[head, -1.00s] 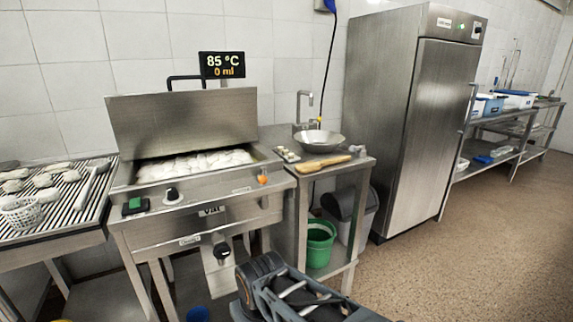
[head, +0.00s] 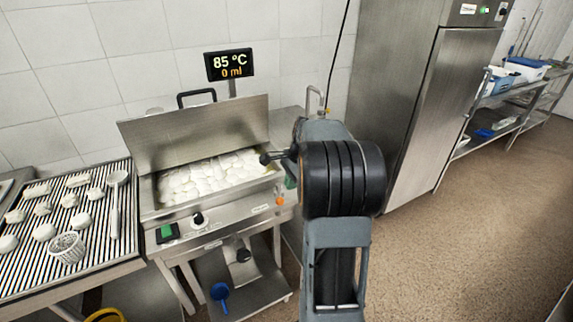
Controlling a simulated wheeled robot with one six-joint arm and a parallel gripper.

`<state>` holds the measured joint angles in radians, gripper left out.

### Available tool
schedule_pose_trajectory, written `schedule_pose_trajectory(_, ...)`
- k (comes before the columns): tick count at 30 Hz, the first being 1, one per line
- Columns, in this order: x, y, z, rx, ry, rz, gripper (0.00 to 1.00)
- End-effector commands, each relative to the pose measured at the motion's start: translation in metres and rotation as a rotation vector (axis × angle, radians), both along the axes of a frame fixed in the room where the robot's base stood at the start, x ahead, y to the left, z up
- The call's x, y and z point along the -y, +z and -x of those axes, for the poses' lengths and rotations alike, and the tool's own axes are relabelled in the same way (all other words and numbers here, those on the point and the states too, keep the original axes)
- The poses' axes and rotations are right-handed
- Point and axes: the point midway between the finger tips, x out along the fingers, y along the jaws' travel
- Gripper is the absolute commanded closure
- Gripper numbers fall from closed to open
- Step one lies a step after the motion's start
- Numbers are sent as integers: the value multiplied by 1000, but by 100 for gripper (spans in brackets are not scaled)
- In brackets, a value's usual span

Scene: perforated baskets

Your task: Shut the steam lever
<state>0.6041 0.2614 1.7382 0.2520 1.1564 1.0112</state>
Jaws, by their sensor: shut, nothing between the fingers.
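The steel vat (head: 225,217) has its lid tipped up at the back and pale lumps inside. Its front panel has a green switch (head: 167,232), a black knob with a pale mark (head: 198,218) and an orange-tipped control (head: 280,201) at the right end. A black-handled outlet (head: 243,255) is below. I cannot tell which control is the steam lever; the small labels are unreadable. My gripper (head: 268,158) appears as a small dark tip over the vat's right end, pointing left. It looks shut and empty, apart from the front controls. My arm hides the area right of the vat.
A display (head: 230,65) reads 85 °C and 0 ml. A slatted draining table (head: 128,250) with white lumps, a perforated basket (head: 67,247) and a ladle (head: 116,205) stands left. A tall steel cabinet (head: 425,100) stands right. The floor at right is open.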

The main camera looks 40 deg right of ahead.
Motion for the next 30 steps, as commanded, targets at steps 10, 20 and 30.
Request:
schedule_pose_trajectory(10, 66, 36, -5, -59, -361, -113, 100)
schedule_pose_trajectory(20, 58, -7, -11, -66, -387, -124, 100)
schedule_pose_trajectory(30, 40, -61, -22, -64, -383, -121, 100)
